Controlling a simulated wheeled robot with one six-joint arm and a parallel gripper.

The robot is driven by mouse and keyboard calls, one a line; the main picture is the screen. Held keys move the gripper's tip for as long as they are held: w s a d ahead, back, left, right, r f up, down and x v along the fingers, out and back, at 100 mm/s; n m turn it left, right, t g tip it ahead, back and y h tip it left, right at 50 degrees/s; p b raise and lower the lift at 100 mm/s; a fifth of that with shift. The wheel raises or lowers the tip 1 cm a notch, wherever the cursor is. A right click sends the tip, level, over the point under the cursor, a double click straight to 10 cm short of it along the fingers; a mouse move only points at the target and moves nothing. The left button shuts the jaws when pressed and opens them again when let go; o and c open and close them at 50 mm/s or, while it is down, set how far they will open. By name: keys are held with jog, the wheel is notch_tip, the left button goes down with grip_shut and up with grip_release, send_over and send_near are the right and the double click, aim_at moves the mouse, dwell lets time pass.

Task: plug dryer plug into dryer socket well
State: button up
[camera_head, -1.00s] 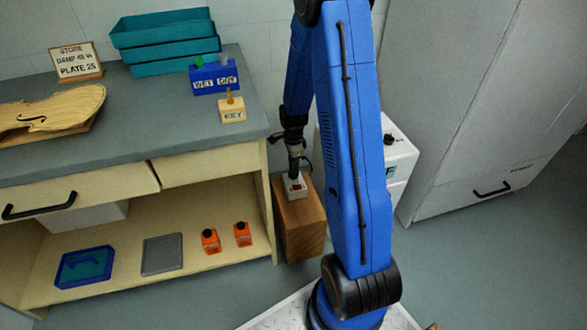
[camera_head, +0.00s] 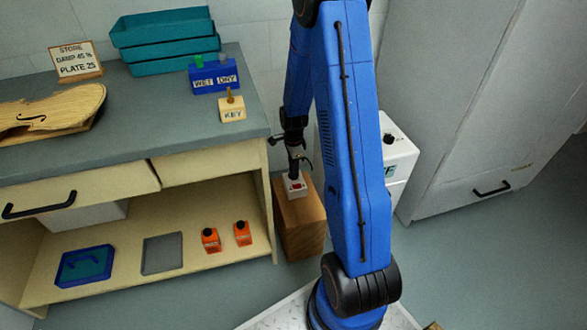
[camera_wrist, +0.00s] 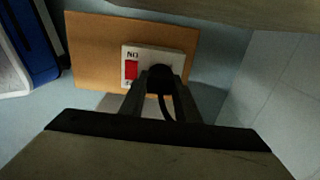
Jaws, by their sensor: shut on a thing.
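The dryer socket well is in a small white block (camera_head: 295,185) with a red patch, on top of a wooden box beside the bench. The white block (camera_wrist: 131,53) also shows in the wrist view, with partly hidden lettering. My gripper (camera_head: 294,172) points down right over it. In the wrist view my gripper (camera_wrist: 157,88) is shut on the black dryer plug (camera_wrist: 160,78), with its cord trailing toward me. The plug is at the right part of the white block. The well itself is hidden beneath the plug, so I cannot tell how deep it sits.
The wooden box (camera_head: 301,226) stands between the bench (camera_head: 170,130) and a white machine (camera_head: 398,150) partly behind my arm. A blue holder marked WET and DRY (camera_head: 214,78) and a KEY block (camera_head: 232,110) are on the bench.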

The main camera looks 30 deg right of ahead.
jog(key=shift+f, duration=0.7)
jog(key=o, duration=1.1)
jog(key=shift+c, duration=0.2)
notch_tip(320, 180, up, 17)
jog(key=shift+r, duration=0.15)
dwell(0.5)
